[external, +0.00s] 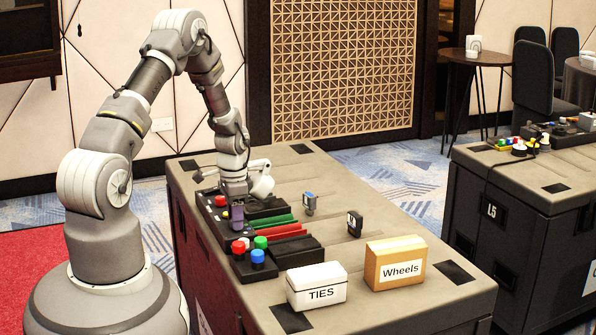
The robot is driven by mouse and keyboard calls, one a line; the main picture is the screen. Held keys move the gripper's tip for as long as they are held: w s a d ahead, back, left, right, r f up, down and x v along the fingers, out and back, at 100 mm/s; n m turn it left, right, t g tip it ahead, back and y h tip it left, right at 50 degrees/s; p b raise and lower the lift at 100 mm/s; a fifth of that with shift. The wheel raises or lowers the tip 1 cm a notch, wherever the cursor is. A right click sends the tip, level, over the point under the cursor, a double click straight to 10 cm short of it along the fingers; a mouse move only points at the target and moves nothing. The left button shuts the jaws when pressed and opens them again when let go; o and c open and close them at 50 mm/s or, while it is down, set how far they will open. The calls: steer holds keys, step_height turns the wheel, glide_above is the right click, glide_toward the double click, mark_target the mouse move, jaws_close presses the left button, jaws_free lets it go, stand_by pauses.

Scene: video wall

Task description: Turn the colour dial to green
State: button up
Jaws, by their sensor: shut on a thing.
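My gripper (236,203) points down over the left part of a black control panel (284,255) on the grey case table. It is shut on a small purple-grey piece (237,216) at the panel. I cannot tell whether this piece is the colour dial, and no dial face or colour marking can be read. The panel also carries a green strip (272,224) and a red strip (280,233). Red (238,247), green (260,242) and blue (257,256) knobs stand at its near end. The gripper and arm hide part of the panel.
A white box marked TIES (319,294) and a tan box marked Wheels (401,275) stand on the near part of the table. Two small upright blocks, one grey-blue (310,203) and one black (354,222), stand right of the panel.

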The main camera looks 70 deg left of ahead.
steer(key=shift+n, duration=0.3)
steer(key=n+p, duration=0.1)
steer(key=n, duration=0.2)
steer(key=shift+r, duration=0.1)
steer(key=n, duration=0.4)
steer(key=shift+n+p, duration=0.3)
steer(key=shift+p, duration=0.05)
steer(key=n, duration=0.3)
steer(key=shift+n+p, duration=0.6)
steer(key=shift+n, duration=1.6)
steer(key=o, duration=1)
steer(key=shift+o, duration=0.2)
